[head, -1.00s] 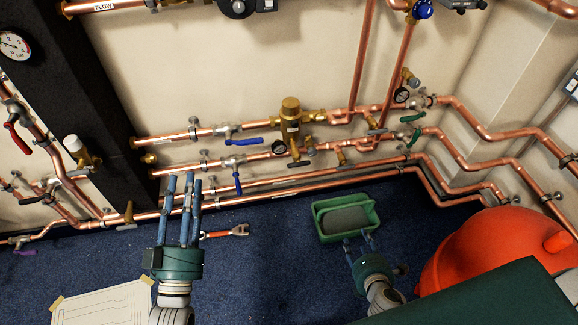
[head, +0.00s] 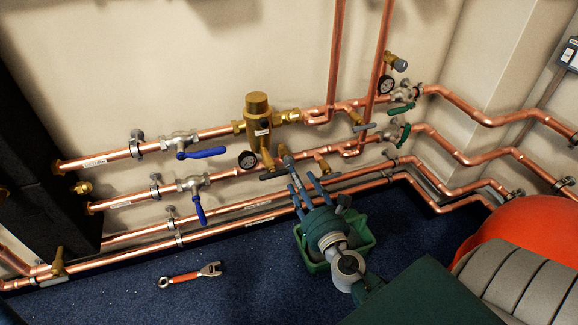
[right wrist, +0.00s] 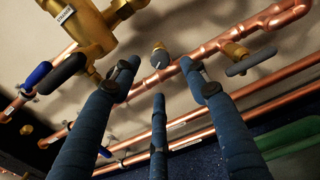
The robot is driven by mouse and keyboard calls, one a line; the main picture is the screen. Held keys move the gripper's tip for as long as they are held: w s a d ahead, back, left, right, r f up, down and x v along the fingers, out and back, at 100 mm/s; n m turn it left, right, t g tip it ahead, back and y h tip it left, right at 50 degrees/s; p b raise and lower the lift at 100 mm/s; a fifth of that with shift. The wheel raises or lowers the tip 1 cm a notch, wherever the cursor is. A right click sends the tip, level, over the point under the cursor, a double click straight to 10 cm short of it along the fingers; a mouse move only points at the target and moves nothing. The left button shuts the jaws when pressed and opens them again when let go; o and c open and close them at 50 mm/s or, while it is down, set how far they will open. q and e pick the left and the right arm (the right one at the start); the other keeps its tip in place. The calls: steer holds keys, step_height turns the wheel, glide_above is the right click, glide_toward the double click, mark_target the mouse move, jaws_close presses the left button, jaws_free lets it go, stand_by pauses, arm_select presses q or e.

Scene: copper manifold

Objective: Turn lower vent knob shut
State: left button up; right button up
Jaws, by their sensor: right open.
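A small round grey knob (right wrist: 160,58) on a brass stem shows in the right wrist view, just beyond and between the spread fingertips. In the head view a grey knob (head: 284,152) sits right of the large brass valve body, near the fingertips. My right gripper (head: 303,187) reaches up toward the pipes there. In the right wrist view its blue fingers (right wrist: 159,72) are apart, with nothing between them; contact with the knob cannot be made out. My left gripper is out of view.
A brass valve body (head: 259,125) and a gauge (head: 248,160) stand close left of the gripper. A grey lever (right wrist: 252,62) is at its right. Copper pipes run along the wall. A green tray (head: 362,240) lies beneath; a wrench (head: 188,277) lies on the carpet.

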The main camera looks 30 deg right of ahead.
mark_target(290, 164)
steer(key=x, duration=0.6)
steer(key=shift+w, duration=0.4)
jaws_close()
